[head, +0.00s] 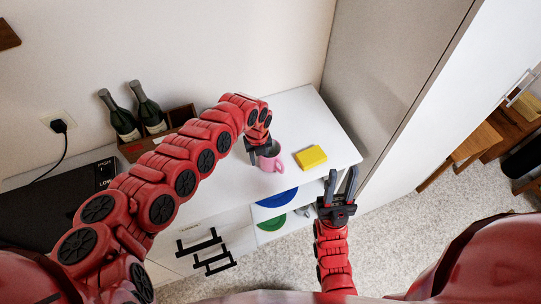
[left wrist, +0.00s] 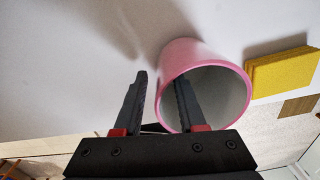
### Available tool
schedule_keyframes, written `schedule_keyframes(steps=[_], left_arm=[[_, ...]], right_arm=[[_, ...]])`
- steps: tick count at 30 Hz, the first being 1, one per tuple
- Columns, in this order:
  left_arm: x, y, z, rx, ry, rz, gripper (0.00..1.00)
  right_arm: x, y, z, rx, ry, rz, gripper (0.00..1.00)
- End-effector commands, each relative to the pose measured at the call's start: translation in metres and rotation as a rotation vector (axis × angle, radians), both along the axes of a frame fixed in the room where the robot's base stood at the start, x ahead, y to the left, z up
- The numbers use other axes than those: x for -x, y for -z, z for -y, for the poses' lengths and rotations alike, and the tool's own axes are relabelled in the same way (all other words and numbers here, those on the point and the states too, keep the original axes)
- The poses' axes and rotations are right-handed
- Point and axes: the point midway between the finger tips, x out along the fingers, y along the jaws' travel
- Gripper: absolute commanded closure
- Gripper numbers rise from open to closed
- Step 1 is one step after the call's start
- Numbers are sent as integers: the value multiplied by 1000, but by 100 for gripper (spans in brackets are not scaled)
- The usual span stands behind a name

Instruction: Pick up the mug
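The pink mug (head: 274,162) stands upright on the white counter, its handle toward the front right. Its pink rim and grey inside show in the left wrist view (left wrist: 188,53). My left gripper (head: 258,153) is at the mug's left side, pointing down. In the left wrist view my left gripper (left wrist: 160,78) has its fingers apart, one inside the mug and one outside, with the wall between them. A gap shows beside the wall, so it does not look clamped. My right gripper (head: 341,179) is open and empty, in front of the counter's right end.
Blue and green plates (head: 277,198) are on the shelf below. A tall cabinet (head: 395,75) bounds the right.

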Motion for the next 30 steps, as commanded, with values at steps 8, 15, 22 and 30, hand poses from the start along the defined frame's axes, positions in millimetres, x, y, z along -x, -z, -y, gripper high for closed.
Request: schedule_keyframes(steps=[8, 15, 22, 30], left_arm=[[-1, 2, -1, 0, -1, 2, 64], [-1, 2, -1, 0, -1, 1, 100], [-1, 2, -1, 0, -1, 1, 100], [-1, 2, -1, 0, -1, 1, 100]], right_arm=[[0, 0, 0, 0, 0, 0, 65], [0, 0, 0, 0, 0, 0, 65], [0, 0, 0, 0, 0, 0, 65], [0, 0, 0, 0, 0, 0, 65]])
